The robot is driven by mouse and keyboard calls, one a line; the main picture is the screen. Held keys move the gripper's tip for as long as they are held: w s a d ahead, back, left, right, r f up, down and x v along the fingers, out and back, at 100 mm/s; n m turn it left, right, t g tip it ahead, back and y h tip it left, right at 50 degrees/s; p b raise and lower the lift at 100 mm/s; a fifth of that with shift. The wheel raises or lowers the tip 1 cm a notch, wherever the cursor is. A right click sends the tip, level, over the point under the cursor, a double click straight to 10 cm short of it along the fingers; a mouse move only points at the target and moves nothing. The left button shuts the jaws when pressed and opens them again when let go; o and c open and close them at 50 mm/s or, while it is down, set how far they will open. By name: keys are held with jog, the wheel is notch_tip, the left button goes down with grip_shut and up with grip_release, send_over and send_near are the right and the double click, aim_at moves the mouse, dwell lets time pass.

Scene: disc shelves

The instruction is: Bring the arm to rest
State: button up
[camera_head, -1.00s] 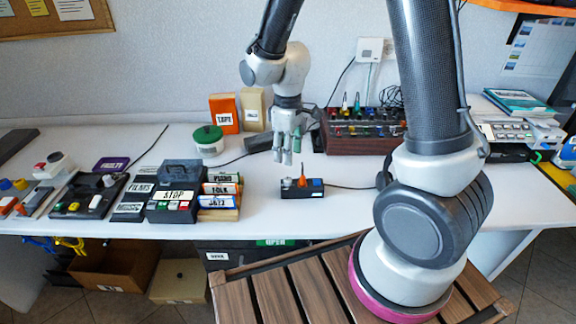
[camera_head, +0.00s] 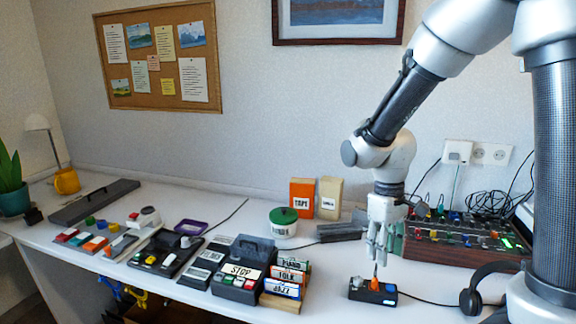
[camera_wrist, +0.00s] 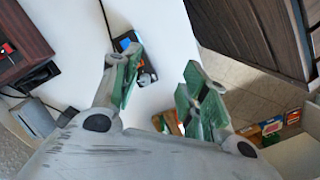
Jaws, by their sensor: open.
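My gripper (camera_head: 377,247) is open and empty in the head view, pointing down above the white worktop (camera_head: 335,262). Below it is a small black switch box (camera_head: 372,292) with an orange knob or lever on top. The fingertips look close above the box; I cannot tell whether they touch it. In the wrist view my two green-padded fingers (camera_wrist: 160,88) stand wide apart with nothing between them. The box (camera_wrist: 143,62) shows partly behind one finger.
A mixer (camera_head: 465,245) with coloured knobs stands right of my gripper, and headphones (camera_head: 478,290) lie near the front right. The STOP box (camera_head: 240,271), labelled discs (camera_head: 285,280) and a green-lidded tub (camera_head: 283,222) are to the left. Several cables cross the worktop.

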jog(key=s+d+r+m+t, duration=0.3)
jog(key=s+d+r, duration=0.3)
jog(key=r, duration=0.2)
jog(key=s+d+r+m+t, duration=0.3)
jog(key=s+d+r, duration=0.3)
jog(key=r, duration=0.3)
jog(key=shift+s+r+y, duration=0.2)
jog(key=shift+s+y, duration=0.1)
jog(key=shift+s, duration=0.2)
